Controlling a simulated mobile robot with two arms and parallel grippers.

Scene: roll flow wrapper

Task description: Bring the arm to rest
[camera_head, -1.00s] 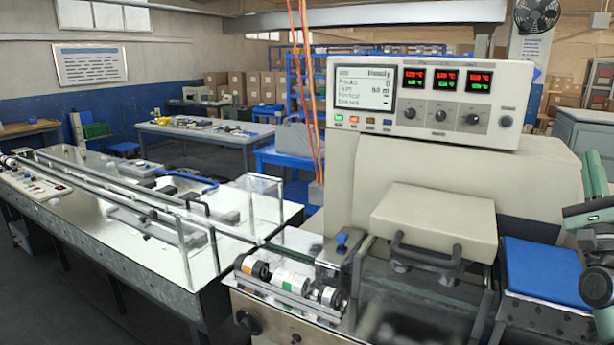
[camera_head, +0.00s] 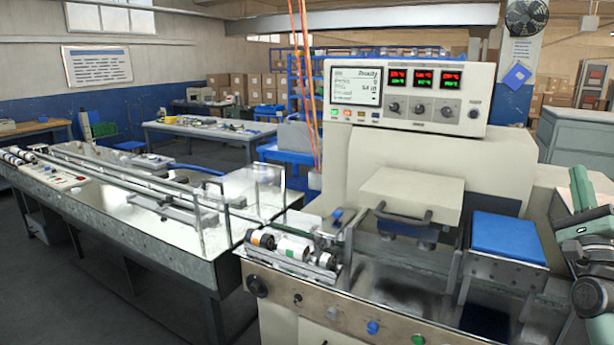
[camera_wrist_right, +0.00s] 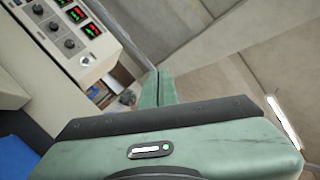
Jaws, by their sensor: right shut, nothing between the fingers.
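My right arm is green and dark grey and comes in at the right edge of the head view. Its gripper (camera_head: 580,186) points upward, beside the right end of the wrapper machine, and is shut and empty. In the right wrist view the two green fingers (camera_wrist_right: 157,89) lie together with nothing between them. The wrist body fills the lower part of that view. My left arm and left gripper are not in view.
The wrapper machine (camera_head: 440,165) has a control panel (camera_head: 408,92), a blue pad (camera_head: 507,236) and film rolls (camera_head: 292,248) at its front. A long conveyor table (camera_head: 110,212) runs to the left. Dark floor (camera_head: 100,290) shows in front of it.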

